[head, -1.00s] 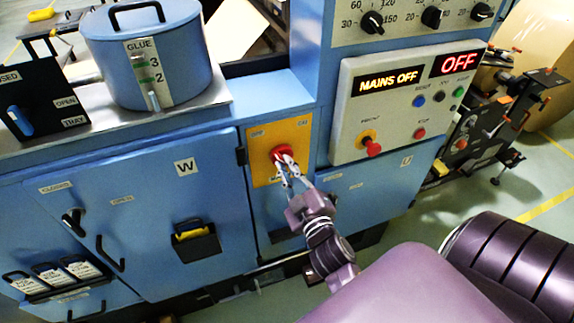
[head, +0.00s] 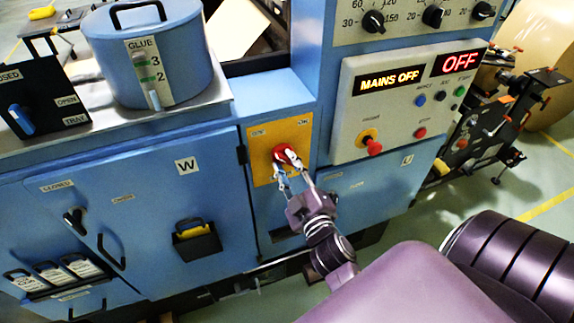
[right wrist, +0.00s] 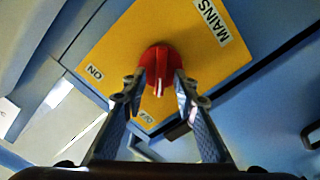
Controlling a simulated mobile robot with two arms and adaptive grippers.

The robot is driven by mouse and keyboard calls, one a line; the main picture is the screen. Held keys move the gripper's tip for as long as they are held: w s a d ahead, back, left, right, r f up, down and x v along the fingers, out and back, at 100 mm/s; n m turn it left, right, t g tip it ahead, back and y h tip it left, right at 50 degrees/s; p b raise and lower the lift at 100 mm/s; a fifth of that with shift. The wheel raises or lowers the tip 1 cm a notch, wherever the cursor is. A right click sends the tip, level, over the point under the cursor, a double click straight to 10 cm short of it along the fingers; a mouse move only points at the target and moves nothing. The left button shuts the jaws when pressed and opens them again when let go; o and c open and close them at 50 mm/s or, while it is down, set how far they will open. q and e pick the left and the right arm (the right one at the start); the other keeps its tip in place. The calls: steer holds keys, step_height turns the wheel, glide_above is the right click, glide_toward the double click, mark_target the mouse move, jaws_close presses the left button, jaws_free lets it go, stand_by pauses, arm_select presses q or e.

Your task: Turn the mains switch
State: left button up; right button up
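The mains switch is a red rotary knob (head: 287,154) on a yellow plate (head: 264,172) on the blue cabinet front. In the right wrist view, the knob (right wrist: 160,58) carries a white mark pointing roughly towards the OFF label (right wrist: 147,117); the ON label (right wrist: 94,73) is further left. My right gripper (head: 291,169) is open at the knob. In the right wrist view its fingertips (right wrist: 160,80) stand either side of the knob's grip, with small gaps. The display (head: 390,79) reads MAINS OFF. My left gripper is not in view.
A grey control panel (head: 398,125) with buttons is right of the plate. A red OFF display (head: 459,62) is above it. A blue glue pot (head: 185,80) stands on the ledge at left. Cabinet door handles (head: 110,252) stick out below.

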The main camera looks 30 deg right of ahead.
step_height(320, 180, up, 10)
stand_by(0.7)
steer(key=shift+f, duration=0.15)
